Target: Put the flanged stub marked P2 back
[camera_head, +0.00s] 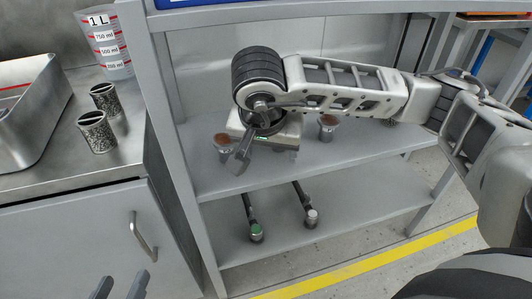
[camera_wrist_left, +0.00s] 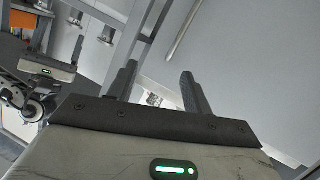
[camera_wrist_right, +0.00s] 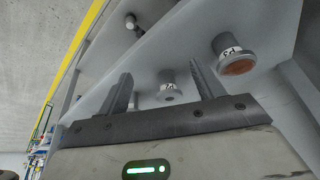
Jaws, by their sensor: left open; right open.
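Two flanged stubs with brown tops stand on the upper grey shelf (camera_head: 222,182) in the head view, one at the left (camera_head: 222,145) and one at the right (camera_head: 328,124). The right wrist view shows a brown-faced stub (camera_wrist_right: 236,66) right of the fingers and a grey stub (camera_wrist_right: 171,90) between the fingers in the picture. Both carry small dark marks starting with P; I cannot read the numbers surely. My right gripper (camera_head: 240,164) is open and empty over the shelf, beside the left stub. My left gripper (camera_head: 120,287) is open and empty by the cabinet front.
Two dark rods with end caps, one green (camera_head: 256,232) and one pale (camera_head: 311,217), lie on the lower shelf. A steel counter at left holds a measuring jug (camera_head: 107,45), two patterned cups (camera_head: 96,132) and a metal tray (camera_head: 38,115). Shelf posts stand beside my right arm.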

